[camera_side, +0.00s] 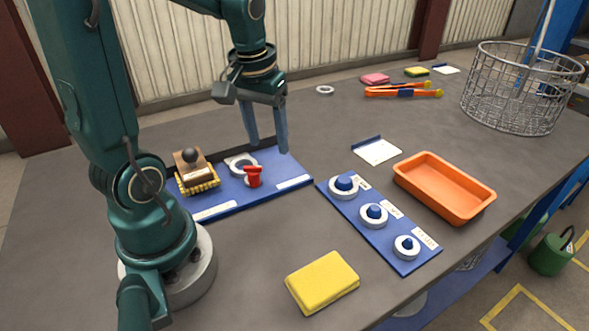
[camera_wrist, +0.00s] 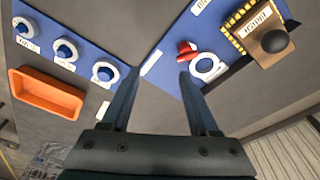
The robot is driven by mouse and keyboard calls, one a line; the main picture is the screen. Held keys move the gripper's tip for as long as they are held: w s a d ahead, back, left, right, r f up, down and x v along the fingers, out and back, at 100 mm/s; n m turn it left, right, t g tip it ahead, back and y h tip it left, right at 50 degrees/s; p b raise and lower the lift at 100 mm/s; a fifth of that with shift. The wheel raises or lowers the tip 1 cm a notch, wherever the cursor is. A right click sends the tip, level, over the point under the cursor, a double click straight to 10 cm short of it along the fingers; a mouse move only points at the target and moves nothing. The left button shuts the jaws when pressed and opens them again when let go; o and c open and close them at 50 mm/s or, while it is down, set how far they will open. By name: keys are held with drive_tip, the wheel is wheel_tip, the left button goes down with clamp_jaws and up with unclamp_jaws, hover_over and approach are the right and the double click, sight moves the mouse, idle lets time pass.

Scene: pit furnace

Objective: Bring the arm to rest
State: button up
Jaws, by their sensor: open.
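My gripper (camera_side: 266,138) is open and empty, with its two blue-grey fingers pointing down above the back part of the blue board (camera_side: 291,182). In the wrist view its fingers (camera_wrist: 156,88) stand apart with nothing between them. A white ring (camera_side: 240,163) and a small red part (camera_side: 253,176) are on the board, in front of and to the left of the fingers. A wooden brush with a dark knob (camera_side: 190,165) and yellow bristles is at the board's left end.
A blue strip (camera_side: 357,209) holds white rings on blue pegs. An orange tray (camera_side: 444,187), a yellow sponge (camera_side: 322,282), a white card (camera_side: 377,151) and a wire basket (camera_side: 522,90) are around it. A loose ring (camera_side: 325,90) and orange tongs (camera_side: 402,91) lie at the back. Grey tabletop between them is clear.

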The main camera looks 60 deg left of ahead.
drive_tip(key=s+d+r+m+t, duration=0.3)
drive_tip(key=s+d+m, duration=0.3)
drive_tip(key=d, duration=0.5)
drive_tip(key=shift+r+t+h, duration=0.2)
drive_tip(key=shift+t+h, duration=0.2)
drive_tip(key=shift+t, duration=0.1)
